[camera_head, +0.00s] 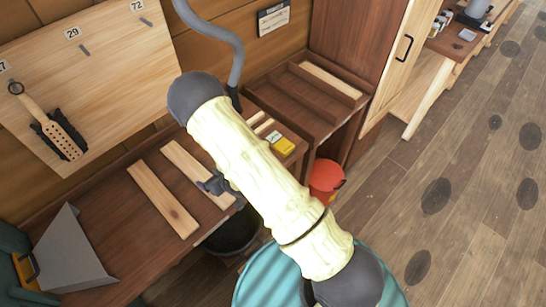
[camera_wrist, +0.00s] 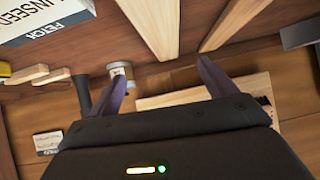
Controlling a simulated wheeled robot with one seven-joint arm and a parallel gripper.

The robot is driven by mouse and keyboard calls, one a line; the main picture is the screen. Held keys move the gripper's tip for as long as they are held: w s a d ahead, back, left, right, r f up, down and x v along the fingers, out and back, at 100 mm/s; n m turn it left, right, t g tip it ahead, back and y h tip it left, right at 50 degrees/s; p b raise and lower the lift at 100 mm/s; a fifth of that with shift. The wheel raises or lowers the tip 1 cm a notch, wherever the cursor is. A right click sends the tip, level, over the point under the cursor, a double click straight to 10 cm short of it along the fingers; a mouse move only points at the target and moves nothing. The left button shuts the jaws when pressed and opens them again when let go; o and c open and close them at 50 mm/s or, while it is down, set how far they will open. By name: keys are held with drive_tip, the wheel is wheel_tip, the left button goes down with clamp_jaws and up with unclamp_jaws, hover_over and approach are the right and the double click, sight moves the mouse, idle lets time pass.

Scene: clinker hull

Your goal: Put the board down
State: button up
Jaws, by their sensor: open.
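Two pale wooden boards lie on the brown bench (camera_head: 110,232) in the head view. One board (camera_head: 163,199) lies nearer the front left. The other board (camera_head: 184,160) lies to its right, with one end partly behind my gripper (camera_head: 216,184). In the wrist view the boards show as two strips, one at the top centre (camera_wrist: 155,25) and one to its right (camera_wrist: 232,20). My gripper (camera_wrist: 160,75) is open, its two dark fingers apart beside the board ends. I see no board held between them; contact with the boards cannot be told.
A grey angled block (camera_head: 72,255) stands at the bench's left end. A tool panel (camera_head: 110,80) rises behind. A yellow item (camera_head: 283,146) and small wood pieces lie to the right. A red bucket (camera_head: 326,177) and a dark bucket (camera_head: 232,236) stand below. A tin (camera_wrist: 121,76) is near one finger.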

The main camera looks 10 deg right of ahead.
drive_tip(key=d+r+m+g+h, duration=0.2)
drive_tip(key=d+r+m+h, duration=0.25)
drive_tip(key=d+r, duration=0.9)
drive_tip(key=s+d+r+m+g+h, duration=0.1)
drive_tip(key=s+d+r+g, duration=0.1)
drive_tip(key=s+d+r, duration=0.2)
drive_tip(key=s+d+r+m+g, duration=0.1)
drive_tip(key=s+d+r, duration=0.3)
drive_tip(key=s, duration=0.7)
wheel_tip(320, 180, up, 2)
drive_tip(key=shift+r+g+h, duration=0.1)
drive_tip(key=shift+g+h, duration=0.25)
drive_tip(key=shift+g, duration=0.15)
drive_tip(key=shift+d, duration=0.1)
drive_tip(key=shift+b+x, duration=1.25)
drive_tip(key=shift+s, duration=0.25)
drive_tip(key=shift+c, duration=0.2)
